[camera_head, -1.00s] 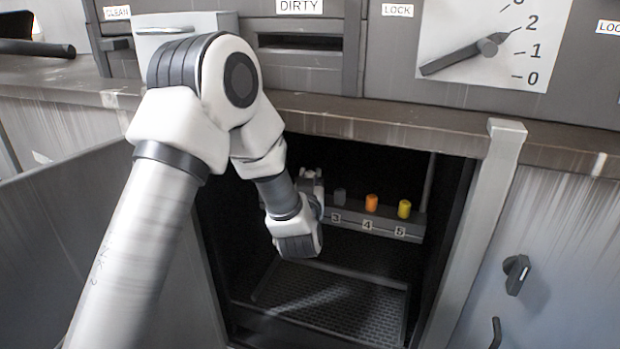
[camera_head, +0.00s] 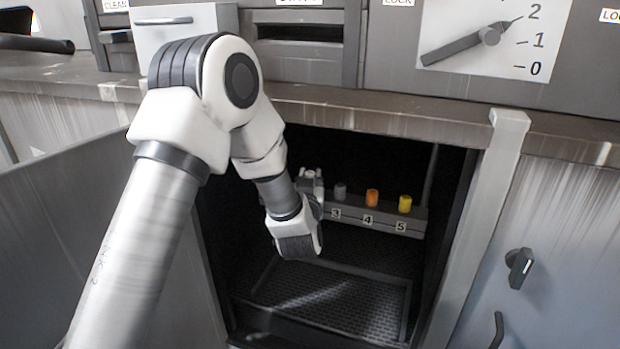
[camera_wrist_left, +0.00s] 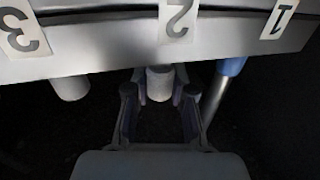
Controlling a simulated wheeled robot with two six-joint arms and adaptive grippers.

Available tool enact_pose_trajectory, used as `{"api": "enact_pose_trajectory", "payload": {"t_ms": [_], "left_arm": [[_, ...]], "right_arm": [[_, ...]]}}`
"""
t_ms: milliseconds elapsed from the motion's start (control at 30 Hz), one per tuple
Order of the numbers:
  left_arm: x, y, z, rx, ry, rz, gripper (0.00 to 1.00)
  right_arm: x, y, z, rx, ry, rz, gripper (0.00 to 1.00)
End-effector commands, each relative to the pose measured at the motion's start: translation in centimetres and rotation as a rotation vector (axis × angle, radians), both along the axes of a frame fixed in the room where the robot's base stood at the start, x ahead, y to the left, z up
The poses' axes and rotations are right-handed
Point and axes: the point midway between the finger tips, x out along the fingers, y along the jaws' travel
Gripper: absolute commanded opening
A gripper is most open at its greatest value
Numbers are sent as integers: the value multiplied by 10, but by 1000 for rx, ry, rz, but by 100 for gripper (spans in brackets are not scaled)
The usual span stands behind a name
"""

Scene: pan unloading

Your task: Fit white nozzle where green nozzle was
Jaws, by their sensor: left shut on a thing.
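My left gripper (camera_head: 314,182) reaches into the dark cabinet, at the left part of the numbered rail (camera_head: 354,221). In the left wrist view its two fingers (camera_wrist_left: 160,95) are shut on the white nozzle (camera_wrist_left: 160,82), a short pale cylinder. The nozzle is at the rail's edge by the upside-down label 2 (camera_wrist_left: 177,20). Whether it is seated in the rail I cannot tell. No green nozzle shows. My right gripper is not in view.
A grey nozzle (camera_head: 340,191) stands at position 3, an orange one (camera_head: 372,197) at 4 and a yellow one (camera_head: 405,203) at 5. A blue nozzle (camera_wrist_left: 231,67) is near label 1. A mesh tray (camera_head: 340,300) lies below. The cabinet's right post (camera_head: 478,220) bounds the opening.

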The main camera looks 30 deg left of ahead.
Motion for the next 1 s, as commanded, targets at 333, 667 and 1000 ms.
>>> {"api": "enact_pose_trajectory", "payload": {"t_ms": [333, 667, 1000], "left_arm": [[0, 0, -6, 0, 0, 0, 0], [0, 0, -10, 0, 0, 0, 0], [0, 0, -15, 0, 0, 0, 0]], "right_arm": [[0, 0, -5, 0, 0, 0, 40], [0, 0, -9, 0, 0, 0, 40], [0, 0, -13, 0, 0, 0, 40]]}}
